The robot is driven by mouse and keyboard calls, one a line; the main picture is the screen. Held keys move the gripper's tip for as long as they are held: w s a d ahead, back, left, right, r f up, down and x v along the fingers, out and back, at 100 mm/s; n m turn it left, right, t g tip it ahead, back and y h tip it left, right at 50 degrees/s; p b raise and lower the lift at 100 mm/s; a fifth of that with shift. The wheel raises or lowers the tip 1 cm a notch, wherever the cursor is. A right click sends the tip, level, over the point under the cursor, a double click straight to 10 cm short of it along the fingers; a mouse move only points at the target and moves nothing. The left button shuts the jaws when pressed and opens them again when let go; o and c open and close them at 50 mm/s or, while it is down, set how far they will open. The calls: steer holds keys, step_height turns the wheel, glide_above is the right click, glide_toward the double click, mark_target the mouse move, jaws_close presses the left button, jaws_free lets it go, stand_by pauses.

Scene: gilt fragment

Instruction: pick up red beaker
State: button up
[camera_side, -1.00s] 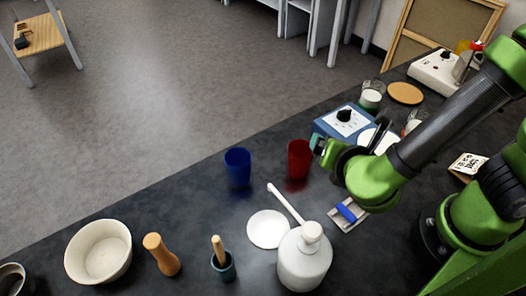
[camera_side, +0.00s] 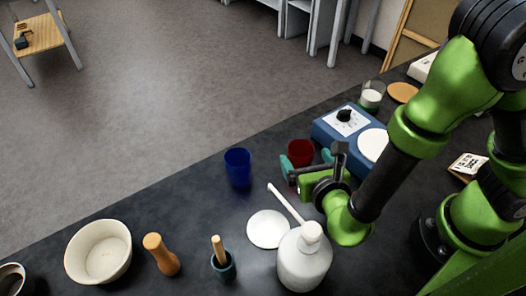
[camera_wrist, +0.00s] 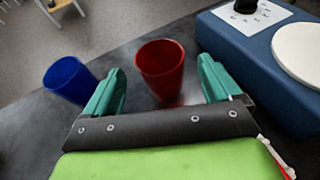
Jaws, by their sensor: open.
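The red beaker (camera_side: 300,150) stands upright on the dark bench, partly hidden behind my gripper in the side view. In the wrist view the red beaker (camera_wrist: 160,70) lies ahead, in line with the gap between the two teal fingers. My gripper (camera_side: 308,166) is open and empty, low over the bench on the near side of the beaker. In the wrist view my gripper (camera_wrist: 162,88) has its fingers wide apart, with the beaker's lower part between or just beyond the tips; contact is not visible.
A blue beaker (camera_side: 237,168) stands left of the red one, also in the wrist view (camera_wrist: 69,80). A blue device with a white plate (camera_side: 345,124) sits close on the right. A white bottle (camera_side: 304,262), white disc (camera_side: 268,230), mortar (camera_side: 223,264) and bowl (camera_side: 98,252) stand nearer.

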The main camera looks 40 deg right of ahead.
mark_target(297, 146)
steer(key=x, duration=0.6)
steer(key=shift+w+d, duration=0.1)
steer(key=shift+w, duration=0.15)
steer(key=c, duration=1.1)
